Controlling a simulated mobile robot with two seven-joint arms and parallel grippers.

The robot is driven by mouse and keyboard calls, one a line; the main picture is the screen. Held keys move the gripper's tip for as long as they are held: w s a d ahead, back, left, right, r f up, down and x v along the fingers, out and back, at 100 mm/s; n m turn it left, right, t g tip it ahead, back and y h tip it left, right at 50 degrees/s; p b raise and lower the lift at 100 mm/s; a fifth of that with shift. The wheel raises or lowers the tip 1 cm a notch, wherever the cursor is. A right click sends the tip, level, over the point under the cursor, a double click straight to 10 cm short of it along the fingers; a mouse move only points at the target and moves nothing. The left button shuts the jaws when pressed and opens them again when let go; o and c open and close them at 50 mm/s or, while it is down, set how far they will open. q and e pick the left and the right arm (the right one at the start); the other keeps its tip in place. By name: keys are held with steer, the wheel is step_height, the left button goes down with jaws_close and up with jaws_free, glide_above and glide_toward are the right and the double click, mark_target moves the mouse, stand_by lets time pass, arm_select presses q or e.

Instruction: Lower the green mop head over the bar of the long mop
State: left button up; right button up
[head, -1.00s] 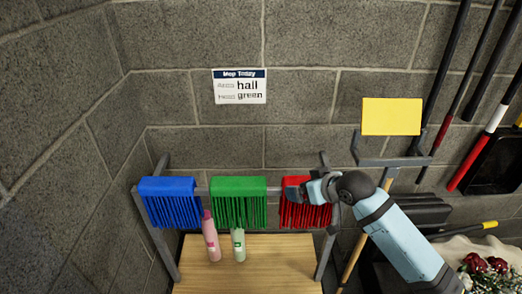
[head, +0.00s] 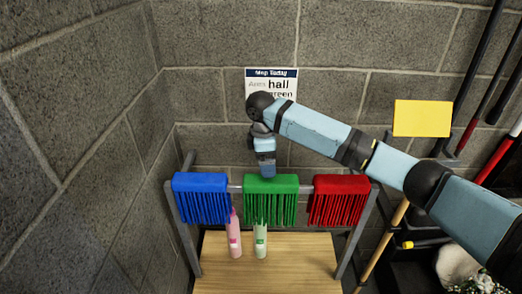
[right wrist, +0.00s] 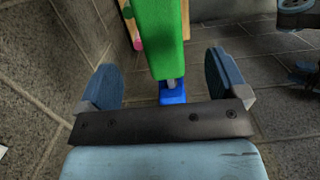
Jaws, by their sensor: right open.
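The green mop head (head: 271,184) hangs over the rail of a grey rack, between a blue and a red one. My right gripper (head: 266,174) is just above its top, pointing down. In the right wrist view the two fingers are apart, with the green mop head (right wrist: 160,40) between them and no grip visible. The long mop's wooden handle (head: 382,247) stands right of the rack. My left gripper is out of view.
The blue mop head (head: 201,197) and red mop head (head: 339,200) hang close on either side. Pink (head: 234,238) and green (head: 260,240) bottles stand below on a wooden shelf (head: 300,262). A yellow panel (head: 421,118) is above the grey bar. A sign (head: 272,84) is on the wall.

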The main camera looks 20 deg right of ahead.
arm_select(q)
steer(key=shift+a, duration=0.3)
arm_select(e)
steer(key=f, duration=0.7)
steer(key=d+f, duration=0.1)
steer(key=f, duration=0.2)
steer(key=shift+s+f, duration=0.15)
steer(key=c, duration=1.2)
steer(key=shift+o, duration=0.3)
step_height(320, 180, up, 9)
steer(key=p, duration=1)
steer(key=shift+r, duration=0.2)
step_height(320, 180, up, 2)
steer(key=shift+r+p, duration=0.1)
steer(key=shift+p, duration=1.05)
step_height(320, 180, up, 2)
step_height(320, 180, up, 5)
glide_above(271, 179)
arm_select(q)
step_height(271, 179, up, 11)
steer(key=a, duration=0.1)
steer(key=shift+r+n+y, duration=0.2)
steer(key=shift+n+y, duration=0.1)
arm_select(e)
steer(key=shift+d+r, duration=0.1)
steer(key=shift+r, duration=0.15)
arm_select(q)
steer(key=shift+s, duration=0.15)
